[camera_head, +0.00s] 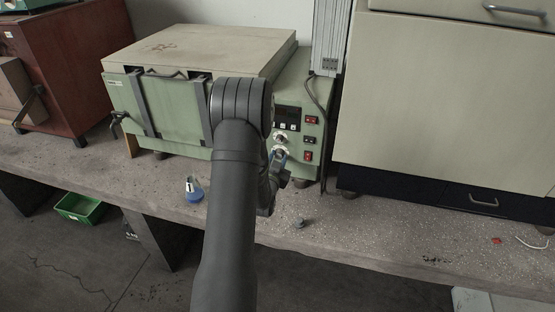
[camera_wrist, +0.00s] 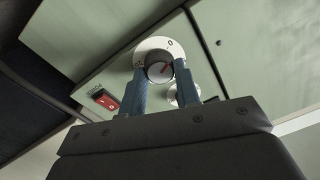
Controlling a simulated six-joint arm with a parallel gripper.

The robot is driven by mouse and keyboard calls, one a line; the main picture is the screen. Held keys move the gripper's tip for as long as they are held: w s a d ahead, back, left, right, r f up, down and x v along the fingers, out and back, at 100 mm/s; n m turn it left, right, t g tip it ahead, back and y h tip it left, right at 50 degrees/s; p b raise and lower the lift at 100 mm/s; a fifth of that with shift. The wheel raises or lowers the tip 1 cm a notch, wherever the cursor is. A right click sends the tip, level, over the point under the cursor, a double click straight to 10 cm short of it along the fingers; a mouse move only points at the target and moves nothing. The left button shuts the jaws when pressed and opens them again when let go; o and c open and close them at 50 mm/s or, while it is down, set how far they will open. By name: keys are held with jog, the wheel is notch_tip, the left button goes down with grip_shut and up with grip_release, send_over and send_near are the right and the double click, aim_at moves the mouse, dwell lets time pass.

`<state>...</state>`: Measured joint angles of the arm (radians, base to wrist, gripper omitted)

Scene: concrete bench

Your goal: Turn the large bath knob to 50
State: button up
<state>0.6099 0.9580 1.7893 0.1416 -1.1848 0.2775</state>
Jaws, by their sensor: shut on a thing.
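In the head view my gripper (camera_head: 280,156) is at the front panel, and my arm and fingers hide most of this knob.
A second knob (camera_head: 281,138) sits just above on the panel; in the wrist view it is partly hidden behind a finger. Red switches (camera_head: 309,156) are close to the right. A blue-based object (camera_head: 193,190) and a small grey piece (camera_head: 299,222) lie on the bench (camera_head: 400,225).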

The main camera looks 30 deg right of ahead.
jog(key=m, duration=0.5)
jog(key=shift+f, duration=0.1)
jog(key=m, duration=0.5)
jog(key=shift+m+h, duration=0.3)
dwell(0.3)
jog(key=o, duration=1)
jog(key=shift+c, duration=0.2)
jog(key=shift+s+a, duration=0.1)
jog(key=v, duration=1.7)
jog(key=shift+s, duration=0.15)
